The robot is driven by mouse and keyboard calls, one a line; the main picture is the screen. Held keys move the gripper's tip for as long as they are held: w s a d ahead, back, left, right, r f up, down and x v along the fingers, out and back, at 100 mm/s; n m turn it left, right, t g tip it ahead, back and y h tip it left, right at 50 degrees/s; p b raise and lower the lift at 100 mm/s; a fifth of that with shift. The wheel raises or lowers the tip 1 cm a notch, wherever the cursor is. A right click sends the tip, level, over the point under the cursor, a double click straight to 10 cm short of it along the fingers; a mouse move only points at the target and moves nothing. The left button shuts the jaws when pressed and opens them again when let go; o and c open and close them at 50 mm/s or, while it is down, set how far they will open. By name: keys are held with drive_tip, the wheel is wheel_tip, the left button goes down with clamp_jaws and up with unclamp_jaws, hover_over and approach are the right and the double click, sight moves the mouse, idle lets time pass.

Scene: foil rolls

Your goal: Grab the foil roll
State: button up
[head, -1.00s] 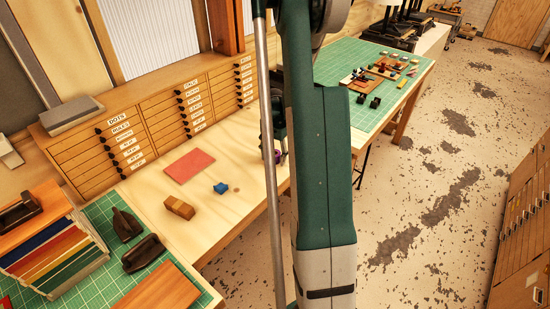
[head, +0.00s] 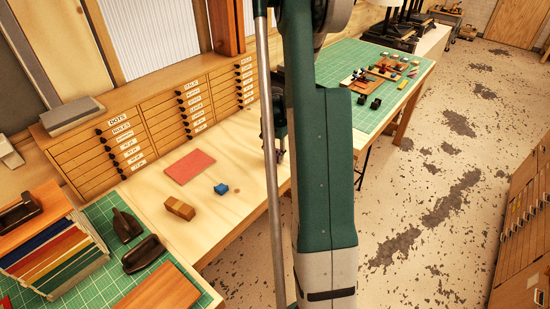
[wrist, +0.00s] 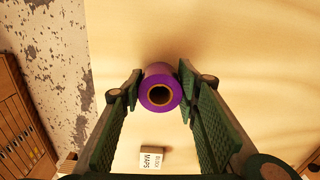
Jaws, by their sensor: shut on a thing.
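The foil roll (wrist: 160,74) is purple with a gold-coloured inner ring and a dark hollow centre. In the wrist view it sits end-on between the two green fingers. My gripper (wrist: 160,86) is shut on it, with a fingertip against each side. In the head view my gripper (head: 274,148) is small, over the right part of the wooden bench, and partly hidden by my own arm. The roll is mostly hidden there. Whether it touches the bench is not clear.
On the bench lie a red sheet (head: 190,166), a blue object (head: 221,189) and a wooden block (head: 180,207). A labelled drawer cabinet (head: 155,123) lines the back. A small white label block (wrist: 152,158) shows in the wrist view. Bare bench lies around the roll.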

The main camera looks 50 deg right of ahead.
sight(275, 153)
drive_tip(key=shift+r, duration=4.5)
